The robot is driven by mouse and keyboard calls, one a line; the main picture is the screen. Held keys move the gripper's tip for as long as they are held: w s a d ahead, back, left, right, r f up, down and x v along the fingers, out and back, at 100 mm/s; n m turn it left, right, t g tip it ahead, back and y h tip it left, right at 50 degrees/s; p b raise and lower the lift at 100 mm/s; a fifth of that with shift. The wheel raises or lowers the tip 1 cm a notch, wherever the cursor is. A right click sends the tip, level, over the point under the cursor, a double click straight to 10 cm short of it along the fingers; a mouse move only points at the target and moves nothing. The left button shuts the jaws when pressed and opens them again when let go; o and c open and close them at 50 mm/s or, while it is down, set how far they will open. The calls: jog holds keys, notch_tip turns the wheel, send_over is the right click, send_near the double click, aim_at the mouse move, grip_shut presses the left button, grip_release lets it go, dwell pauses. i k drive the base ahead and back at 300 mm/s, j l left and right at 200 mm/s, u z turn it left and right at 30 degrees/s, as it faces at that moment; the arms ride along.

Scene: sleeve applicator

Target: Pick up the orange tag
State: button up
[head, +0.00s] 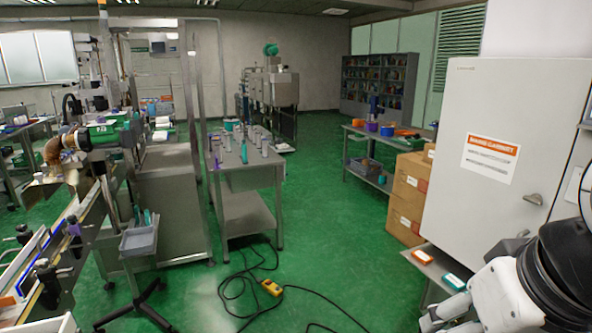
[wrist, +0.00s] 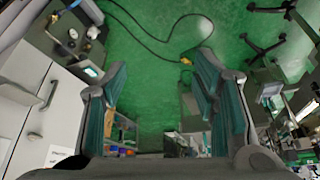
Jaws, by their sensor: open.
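A small flat orange tag (head: 423,256) with a pale label lies on a grey shelf (head: 436,267) beside the white cabinet, at the lower right of the head view. A similar green tag (head: 454,282) lies nearer on the same shelf. My gripper (wrist: 160,65) shows in the wrist view with its two teal-padded fingers spread wide. It is open, with only the distant green floor between the fingers. It is apart from the tags. I cannot make out the orange tag for certain in the wrist view.
The white cabinet (head: 520,130) stands directly behind the shelf, with cardboard boxes (head: 408,195) to its left. A black cable with a yellow control box (head: 271,287) lies on the floor. A steel table (head: 240,160) with several cylinders stands left of centre. The floor between is mostly clear.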

aim_at(419, 254)
jog(key=i+z, duration=0.2)
jog(key=i, duration=0.5)
jog(key=i+j+z, duration=0.15)
jog(key=i, duration=0.55)
jog(key=j, duration=0.1)
